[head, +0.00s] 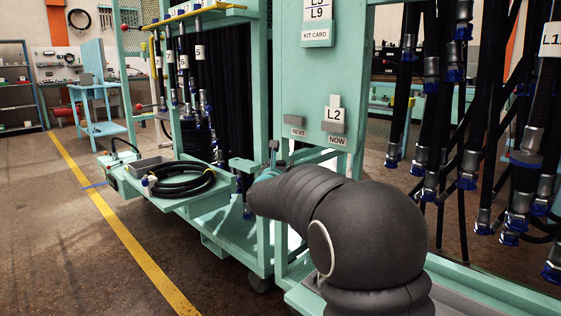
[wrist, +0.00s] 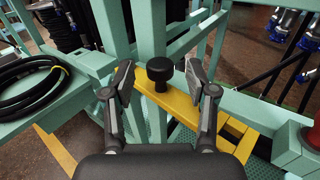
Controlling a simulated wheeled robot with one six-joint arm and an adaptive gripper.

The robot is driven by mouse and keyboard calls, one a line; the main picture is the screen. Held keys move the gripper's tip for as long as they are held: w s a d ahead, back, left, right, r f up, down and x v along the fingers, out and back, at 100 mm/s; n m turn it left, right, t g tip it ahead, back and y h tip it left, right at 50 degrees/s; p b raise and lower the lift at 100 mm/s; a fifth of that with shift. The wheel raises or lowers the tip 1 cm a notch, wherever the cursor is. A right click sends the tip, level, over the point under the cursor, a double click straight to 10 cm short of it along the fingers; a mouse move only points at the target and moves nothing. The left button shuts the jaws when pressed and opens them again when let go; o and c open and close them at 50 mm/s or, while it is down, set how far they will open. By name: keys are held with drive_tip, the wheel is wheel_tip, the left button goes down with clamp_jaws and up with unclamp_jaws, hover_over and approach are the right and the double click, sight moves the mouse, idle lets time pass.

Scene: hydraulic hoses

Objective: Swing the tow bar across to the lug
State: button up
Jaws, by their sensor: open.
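In the wrist view a yellow bar (wrist: 185,108), which looks like the tow bar, runs from beside a teal post toward the lower right. A black round knob (wrist: 160,70) stands upright on it near its far end. My gripper (wrist: 159,80) is open, with one finger on each side of the knob and a visible gap on both sides. The knob is not gripped. In the head view my dark arm covers the bar and most of the gripper. I cannot make out for certain which part is the lug.
Teal cart frames stand close around the gripper. A coiled black hose (head: 183,180) lies on a shelf to the left, also seen in the wrist view (wrist: 30,85). Hanging hoses (head: 470,130) with blue ends fill the right. Open floor (head: 60,230) lies at the left.

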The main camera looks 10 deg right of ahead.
sight(280, 163)
drive_tip(key=shift+x, duration=1.65)
clamp_jaws()
